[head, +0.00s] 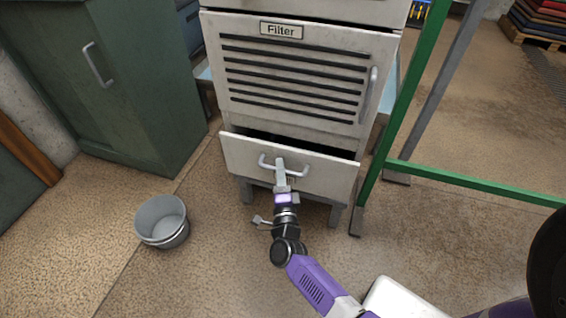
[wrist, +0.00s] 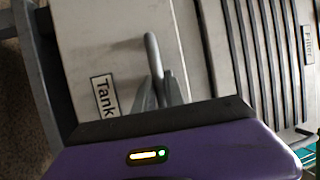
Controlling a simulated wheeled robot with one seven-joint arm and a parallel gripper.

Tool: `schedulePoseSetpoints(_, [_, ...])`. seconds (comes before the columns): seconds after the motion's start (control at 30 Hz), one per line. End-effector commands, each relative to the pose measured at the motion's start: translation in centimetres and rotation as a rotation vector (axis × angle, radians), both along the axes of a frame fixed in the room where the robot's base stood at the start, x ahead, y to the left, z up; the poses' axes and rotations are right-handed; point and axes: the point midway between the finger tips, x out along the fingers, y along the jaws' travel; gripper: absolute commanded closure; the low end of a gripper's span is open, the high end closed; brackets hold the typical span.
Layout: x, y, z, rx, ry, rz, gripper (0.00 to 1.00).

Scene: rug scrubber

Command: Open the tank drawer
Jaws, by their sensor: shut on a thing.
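The tank drawer (head: 325,181) is the lowest drawer of the beige machine, with a dark gap showing above its front, so it stands partly pulled out. Its light bar handle (head: 298,172) is on the front, and my gripper (head: 281,168) is shut on it. In the wrist view the "Tank" label (wrist: 104,95) shows on the drawer front, and the handle (wrist: 152,52) runs between the fingers (wrist: 158,96). In the head view the gripper partly covers the label and the middle of the handle. The drawer's inside is mostly dark.
The "Filter" door (head: 290,104) with slats and a side handle is shut above the drawer. A grey bucket (head: 162,221) stands on the floor at the left, near a green cabinet (head: 110,90). A green metal frame (head: 470,180) stands at the right. Floor in front of the drawer is clear except for my arm.

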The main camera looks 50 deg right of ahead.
Motion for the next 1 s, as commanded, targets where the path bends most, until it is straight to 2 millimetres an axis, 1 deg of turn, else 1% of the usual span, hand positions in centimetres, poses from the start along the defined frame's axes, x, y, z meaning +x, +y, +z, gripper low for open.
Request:
schedulePoseSetpoints(0.03, [-0.4, 1.3, -0.1, 0.003, 0.003, 0.004, 1.0])
schedulePoseSetpoints(0.17, [-1.5, 4.3, -0.1, 0.005, 0.003, 0.006, 1.0])
schedulePoseSetpoints(0.4, [-3.8, 10.4, -0.2, 0.005, 0.003, 0.005, 1.0])
schedulePoseSetpoints(0.6, [-5.4, 14.7, -0.3, 0.004, 0.002, 0.002, 1.0])
schedulePoseSetpoints(0.8, [-6.5, 17.7, -0.3, 0.004, 0.002, 0.001, 1.0])
schedulePoseSetpoints(0.9, [-6.8, 18.8, -0.2, 0.003, 0.003, 0.002, 1.0])
schedulePoseSetpoints(1.0, [-7.1, 19.3, -0.2, 0.002, 0.002, 0.0, 1.0])
